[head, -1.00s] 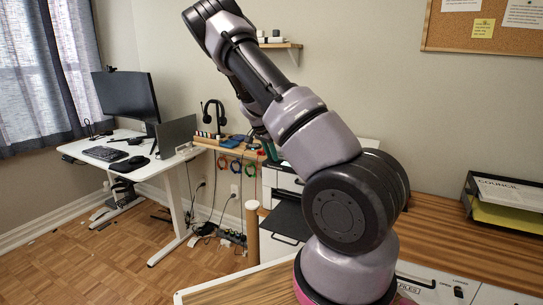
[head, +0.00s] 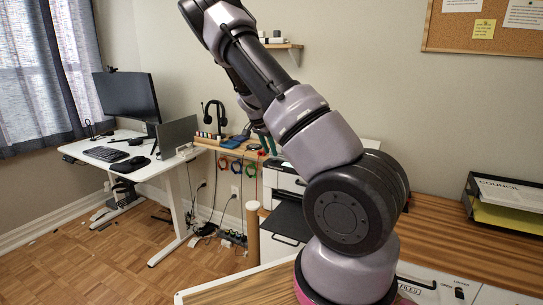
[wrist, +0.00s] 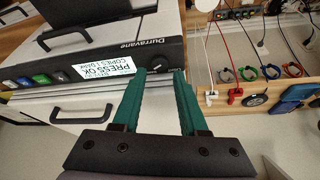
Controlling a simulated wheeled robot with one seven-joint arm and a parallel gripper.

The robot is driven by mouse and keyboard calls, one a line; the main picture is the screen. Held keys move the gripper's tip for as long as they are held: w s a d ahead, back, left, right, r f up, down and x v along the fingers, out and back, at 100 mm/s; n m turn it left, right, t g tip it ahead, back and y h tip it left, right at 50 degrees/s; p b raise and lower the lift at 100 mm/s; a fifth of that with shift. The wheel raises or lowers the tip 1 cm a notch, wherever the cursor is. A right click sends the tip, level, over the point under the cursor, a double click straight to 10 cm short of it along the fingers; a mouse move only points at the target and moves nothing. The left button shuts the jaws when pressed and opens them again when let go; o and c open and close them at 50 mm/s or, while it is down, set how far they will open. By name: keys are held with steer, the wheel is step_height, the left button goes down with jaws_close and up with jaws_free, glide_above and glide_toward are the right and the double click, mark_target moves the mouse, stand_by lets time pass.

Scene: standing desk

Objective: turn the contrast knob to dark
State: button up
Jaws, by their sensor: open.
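In the wrist view, a small dark round knob (wrist: 160,66) with a light mark sits at the right end of the black front panel (wrist: 110,62) of a copier marked Durravane. A lit display (wrist: 104,65) beside it shows "PRESS OK" and a second line too small to read surely. My gripper (wrist: 160,74) is open, with its green fingers on either side of the knob in the picture. I cannot tell whether they touch it. In the head view, the white copier (head: 284,183) is partly behind my arm, and the knob cannot be made out.
Green, blue and dark buttons (wrist: 40,79) line the panel left of the display. In the head view, a white standing desk (head: 140,160) is at the left.

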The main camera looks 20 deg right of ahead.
steer(key=v, duration=0.7)
steer(key=shift+r, duration=0.2)
steer(key=shift+a, duration=0.1)
